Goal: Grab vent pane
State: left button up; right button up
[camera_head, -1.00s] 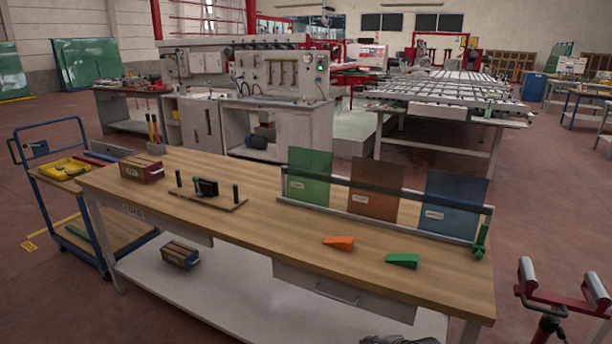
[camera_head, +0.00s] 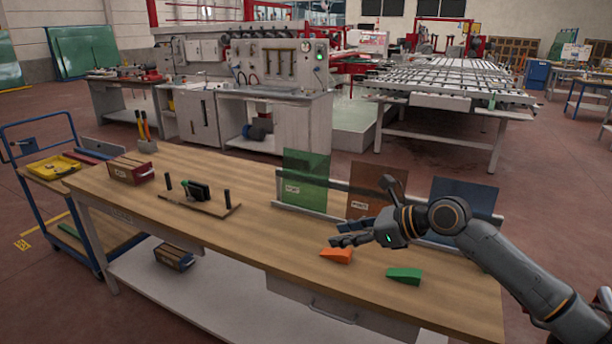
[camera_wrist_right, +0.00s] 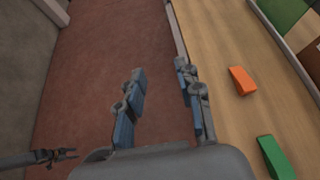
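Three panes stand in a rack on the bench: green (camera_head: 306,178), brown (camera_head: 377,182) and blue (camera_head: 466,200). Pale labels show on the green and brown panes. I cannot read them, so I cannot tell which is the vent pane. My right gripper (camera_head: 343,233) is open and empty, in front of the brown pane and over the bench near the orange wedge. Its spread fingers show in the right wrist view (camera_wrist_right: 162,72). My left gripper is out of the head view. A small dark jointed part (camera_wrist_right: 50,156), probably it, shows at lower left of the wrist view.
An orange wedge (camera_head: 336,256) and a green wedge (camera_head: 404,276) lie on the bench (camera_head: 270,233) before the rack. A small dark fixture (camera_head: 199,193) and a red box (camera_head: 131,171) stand further left. A blue trolley (camera_head: 27,178) is beside the bench.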

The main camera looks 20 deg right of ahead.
aim_at(306, 175)
jog(key=i+l, duration=0.35)
jog(key=i, duration=0.15)
jog(key=i+l, duration=0.3)
jog(key=i, duration=0.2)
jog(key=i+l, duration=0.35)
jog(key=i, duration=0.15)
